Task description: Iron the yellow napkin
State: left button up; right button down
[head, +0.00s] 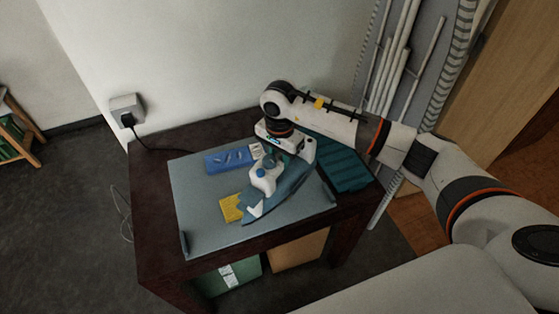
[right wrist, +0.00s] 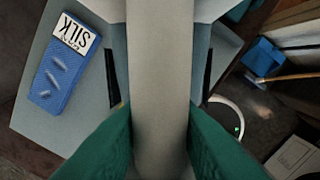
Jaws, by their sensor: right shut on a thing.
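The yellow napkin (head: 231,208) lies on the grey board (head: 205,235) on the table, left of the iron's front part. The iron (head: 285,193), blue-grey and white, is over the board, and its front part hides some of the napkin's right side. I cannot tell whether its sole touches the cloth. My right gripper (head: 273,157) is shut on the iron. In the right wrist view the iron's pale grey handle (right wrist: 157,80) fills the middle. My left gripper is out of view.
A blue piece with a white SILK label (head: 228,160) lies at the board's back left, also in the right wrist view (right wrist: 57,85). A teal ribbed item (head: 340,165) lies at the right. A cord runs to a wall socket (head: 127,112). The board's front is clear.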

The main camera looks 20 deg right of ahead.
notch_tip(320, 180, up, 3)
jog(key=shift+w+d+f+p, duration=0.1)
jog(key=shift+d+f+p, duration=0.1)
jog(key=shift+p, duration=0.3)
jog(key=shift+a+r+p, duration=0.1)
jog(key=shift+r+p, duration=0.2)
jog(key=shift+r, duration=0.55)
